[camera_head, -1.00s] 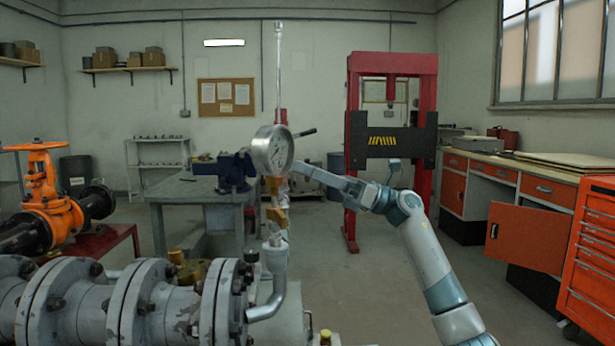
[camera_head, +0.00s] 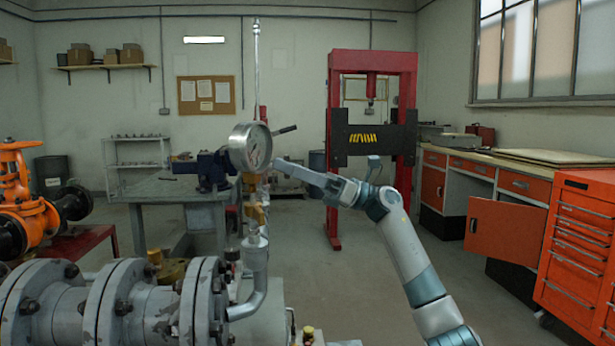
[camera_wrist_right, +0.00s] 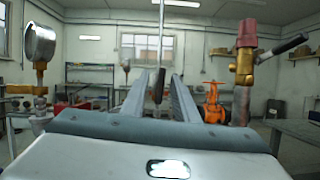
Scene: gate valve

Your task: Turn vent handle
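My right gripper (camera_wrist_right: 159,98) is open in the right wrist view. A narrow dark upright piece (camera_wrist_right: 158,86), possibly the vent handle, shows in the gap between its fingers; contact cannot be told. A thin tall metal rod (camera_wrist_right: 161,40) stands above it; it also shows in the head view (camera_head: 256,70). In the head view the right gripper (camera_head: 279,165) is just right of the round gauge (camera_head: 250,147), its fingertips partly hidden. The gauge sits on brass fittings (camera_head: 254,205) over a grey pipe elbow. My left gripper is not in view.
The gauge (camera_wrist_right: 40,44) is left of the fingers in the wrist view; a red-capped brass valve (camera_wrist_right: 246,55) with a black lever (camera_wrist_right: 290,46) is right. Flanged grey pipes (camera_head: 110,305) fill the lower left. Open floor (camera_head: 320,275) lies below my right arm.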

